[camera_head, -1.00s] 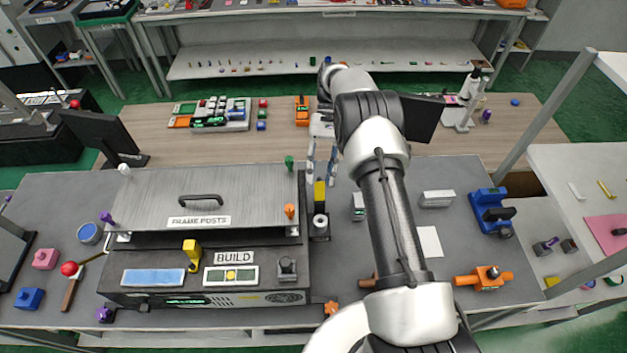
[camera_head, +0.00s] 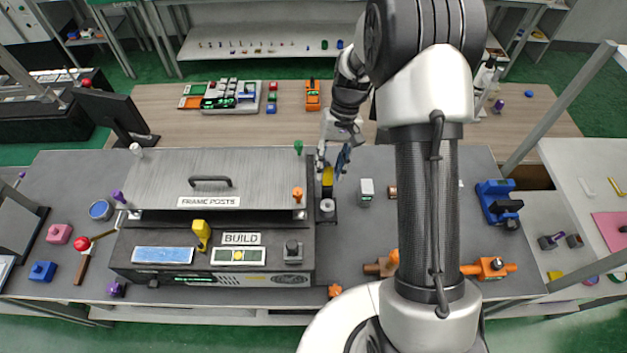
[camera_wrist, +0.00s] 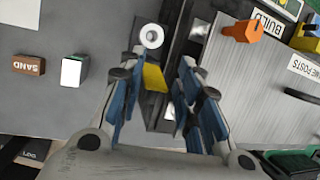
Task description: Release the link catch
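A yellow-tipped lever (camera_head: 327,176) with a white round end piece (camera_head: 327,206) stands on a dark narrow base beside the right side of the box; no label on it shows, so I cannot confirm it is the link catch. My gripper (camera_head: 332,162) is over its far end, pointing down. In the wrist view the yellow piece (camera_wrist: 154,78) lies between the two blue-padded fingers of my gripper (camera_wrist: 155,95), with gaps on both sides. The gripper is open and holds nothing. Whether the fingers reach down to the yellow piece's height is unclear.
The FRAME POSTS lid (camera_head: 165,175), with an orange knob (camera_head: 297,194) and green knob (camera_head: 298,147) on its right edge, is close left of the lever. A white block (camera_head: 366,190) stands to the right. Bare grey table lies between lever and block.

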